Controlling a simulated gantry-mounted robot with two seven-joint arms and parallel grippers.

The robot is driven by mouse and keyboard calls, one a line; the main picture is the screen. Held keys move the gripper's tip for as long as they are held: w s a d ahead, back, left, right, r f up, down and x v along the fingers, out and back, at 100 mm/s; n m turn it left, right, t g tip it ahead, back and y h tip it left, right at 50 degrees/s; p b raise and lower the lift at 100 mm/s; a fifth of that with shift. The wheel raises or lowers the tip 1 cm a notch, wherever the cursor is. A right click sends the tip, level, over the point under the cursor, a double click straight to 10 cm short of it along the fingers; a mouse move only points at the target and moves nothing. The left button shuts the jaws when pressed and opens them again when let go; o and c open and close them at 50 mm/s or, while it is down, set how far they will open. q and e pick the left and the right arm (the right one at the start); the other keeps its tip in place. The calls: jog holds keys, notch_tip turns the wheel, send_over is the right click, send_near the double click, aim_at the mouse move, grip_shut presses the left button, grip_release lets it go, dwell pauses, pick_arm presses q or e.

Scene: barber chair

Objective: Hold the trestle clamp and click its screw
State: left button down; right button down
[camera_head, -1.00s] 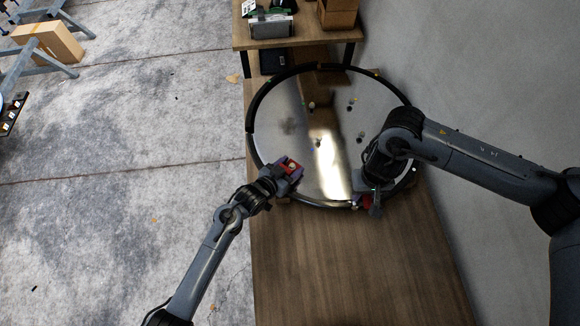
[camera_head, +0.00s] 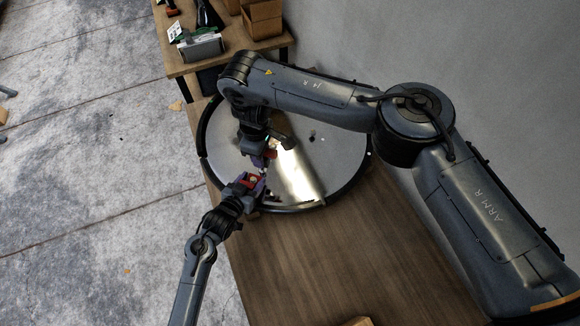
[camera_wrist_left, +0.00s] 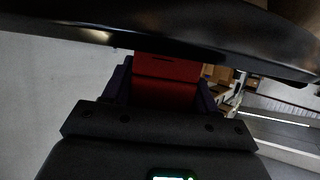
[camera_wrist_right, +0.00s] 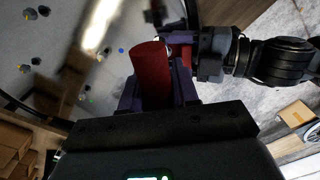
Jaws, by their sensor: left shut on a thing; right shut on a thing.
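My left gripper (camera_head: 252,184) is shut on a red block-like piece (camera_head: 252,180), which I take for the trestle clamp, at the near left rim of a round disc. In the left wrist view the red piece (camera_wrist_left: 167,82) fills the jaws, just below a dark curved edge. My right gripper (camera_head: 260,160) points down just above the left one. It is shut on a red cylinder (camera_wrist_right: 150,75). In the right wrist view the left gripper (camera_wrist_right: 184,44) is close behind that cylinder. I cannot make out the screw or whether the two red things touch.
The shiny disc with a dark rim (camera_head: 362,185) lies on a wooden table (camera_head: 320,255), with small bits on it. A shelf (camera_head: 190,67) with a grey box (camera_head: 200,47) and wooden boxes (camera_head: 262,18) stands behind. A wall is at right, open floor at left.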

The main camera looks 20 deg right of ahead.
jog(key=a+r, duration=0.1)
jog(key=w+a+r+n, duration=0.1)
jog(key=a+r+n, duration=0.1)
jog(key=shift+w+a, duration=0.3)
jog(key=shift+w, duration=0.05)
jog(key=shift+f, duration=0.2)
notch_tip(320, 180, down, 6)
dwell(1.0)
jog(key=shift+f, duration=0.75)
dwell(0.8)
jog(key=m, duration=0.4)
dwell(0.4)
